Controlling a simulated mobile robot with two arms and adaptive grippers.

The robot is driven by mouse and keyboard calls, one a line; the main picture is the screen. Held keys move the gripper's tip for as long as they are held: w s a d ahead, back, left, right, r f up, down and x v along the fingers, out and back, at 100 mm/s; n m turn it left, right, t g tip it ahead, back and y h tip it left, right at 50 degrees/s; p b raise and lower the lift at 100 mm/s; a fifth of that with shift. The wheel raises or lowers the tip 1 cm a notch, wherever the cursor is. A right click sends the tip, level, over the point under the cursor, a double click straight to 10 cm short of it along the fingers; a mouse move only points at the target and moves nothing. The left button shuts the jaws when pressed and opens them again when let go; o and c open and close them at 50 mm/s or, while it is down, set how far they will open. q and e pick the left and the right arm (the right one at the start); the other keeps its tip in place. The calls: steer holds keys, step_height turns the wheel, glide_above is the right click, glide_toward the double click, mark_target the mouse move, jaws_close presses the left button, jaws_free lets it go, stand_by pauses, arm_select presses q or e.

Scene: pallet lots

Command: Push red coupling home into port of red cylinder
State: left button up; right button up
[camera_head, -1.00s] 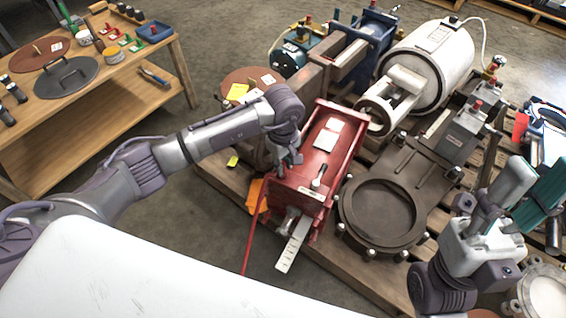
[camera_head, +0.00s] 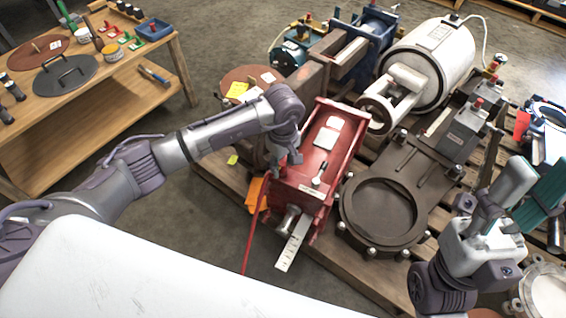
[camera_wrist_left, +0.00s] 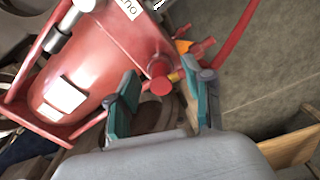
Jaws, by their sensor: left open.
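The red cylinder (camera_head: 318,165) is a red, framed housing with white labels, lying on the pallet; its body (camera_wrist_left: 95,65) fills the upper left of the left wrist view. My left gripper (camera_head: 287,163) is at its left side. In the left wrist view the two teal-padded fingers (camera_wrist_left: 165,103) are apart. A round red end (camera_wrist_left: 160,86), seemingly the red coupling, shows between and beyond them, with a yellow piece beside it. I see no finger closed on it. The port and how far the coupling sits in it cannot be made out. My right gripper (camera_head: 528,192) is at the right edge.
A red bar (camera_head: 252,240) slants down from the housing's front left, beside a white ruled strip (camera_head: 292,245). A dark round flange (camera_head: 383,210) stands close on the right. A wooden bench (camera_head: 95,110) is at left. Bare floor lies between bench and pallet.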

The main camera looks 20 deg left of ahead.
arm_select(q)
step_height(320, 180, up, 12)
stand_by(0.4)
stand_by(1.2)
